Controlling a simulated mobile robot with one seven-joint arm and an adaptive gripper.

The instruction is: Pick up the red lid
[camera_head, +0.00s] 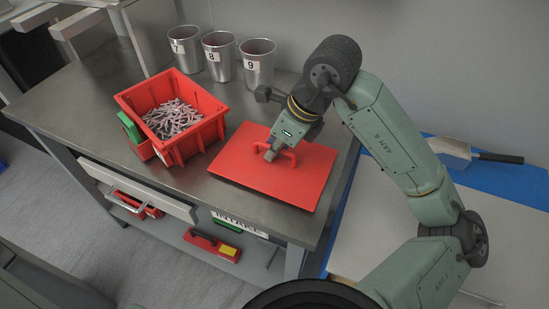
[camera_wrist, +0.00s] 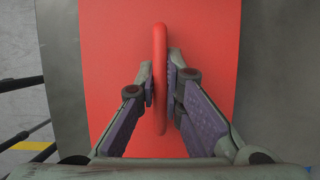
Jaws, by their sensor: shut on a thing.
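The red lid (camera_head: 255,178) is a flat red board with an arched handle, lying on the steel table to the right of the red bin. My gripper (camera_head: 273,153) is over the lid, shut on its handle. In the wrist view, the handle (camera_wrist: 160,60) runs upright through the picture between the two fingers of my gripper (camera_wrist: 161,85). The lid's flat top (camera_wrist: 115,40) fills the middle behind them. Whether the lid touches the table all round cannot be told.
A red bin (camera_head: 206,133) holding several pale pink pieces stands left of the lid. Metal cups numbered 7 (camera_head: 186,50), 8 (camera_head: 219,57) and 9 (camera_head: 257,65) stand at the back. A metal scoop (camera_head: 452,150) lies on the blue surface at right. The steel table (camera_head: 85,95) is clear at left.

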